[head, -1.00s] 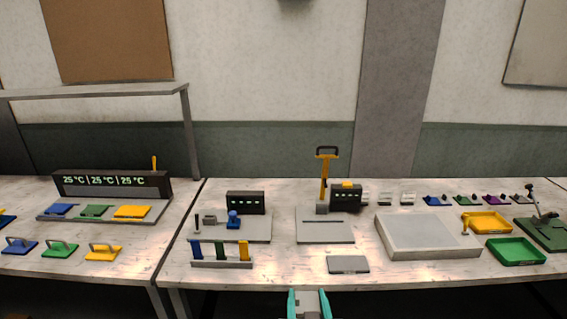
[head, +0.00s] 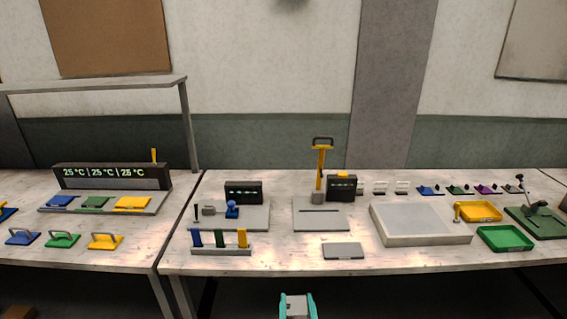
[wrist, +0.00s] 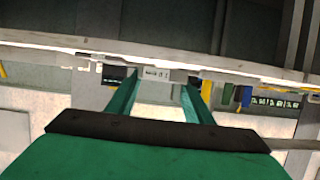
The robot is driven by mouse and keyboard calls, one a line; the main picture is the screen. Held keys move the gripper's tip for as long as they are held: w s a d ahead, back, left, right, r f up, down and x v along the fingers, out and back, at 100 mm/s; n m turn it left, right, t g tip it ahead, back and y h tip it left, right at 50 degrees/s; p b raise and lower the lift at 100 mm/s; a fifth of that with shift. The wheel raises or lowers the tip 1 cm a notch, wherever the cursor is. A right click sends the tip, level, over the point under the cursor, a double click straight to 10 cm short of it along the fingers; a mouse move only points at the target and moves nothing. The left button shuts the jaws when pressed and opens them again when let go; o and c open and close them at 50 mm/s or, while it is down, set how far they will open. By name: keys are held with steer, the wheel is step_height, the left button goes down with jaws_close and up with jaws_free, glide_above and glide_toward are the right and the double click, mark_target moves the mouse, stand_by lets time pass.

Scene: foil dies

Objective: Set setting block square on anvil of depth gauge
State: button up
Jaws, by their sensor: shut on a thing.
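My gripper (head: 297,307), with teal fingers, is at the bottom of the head view, in front of the bench and apart from it. It is shut on a pale grey block (wrist: 155,74), probably the setting block, which shows between the fingertips in the wrist view. Two stations with dark readouts stand on the bench: one has a grey plate with a blue part (head: 232,209), the other a grey plate with a yellow-handled upright (head: 321,172). I cannot tell for sure which is the depth gauge, and its anvil is too small to make out.
A rack (head: 221,251) with blue, green and yellow pieces and a flat grey plate (head: 343,251) lie near the bench's front edge. A large grey slab (head: 420,222), a yellow tray (head: 478,212) and a green tray (head: 505,238) stand to the right. A gap separates the left bench.

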steer(key=s+a+f, duration=0.1)
steer(key=s+f, duration=0.1)
steer(key=f, duration=0.8)
steer(key=s+a+f, duration=0.1)
steer(key=s+f, duration=0.2)
steer(key=f, duration=0.6)
steer(key=s+a+f, duration=0.2)
steer(key=s+f, duration=0.1)
steer(key=f, duration=0.7)
steer(key=shift+f, duration=0.3)
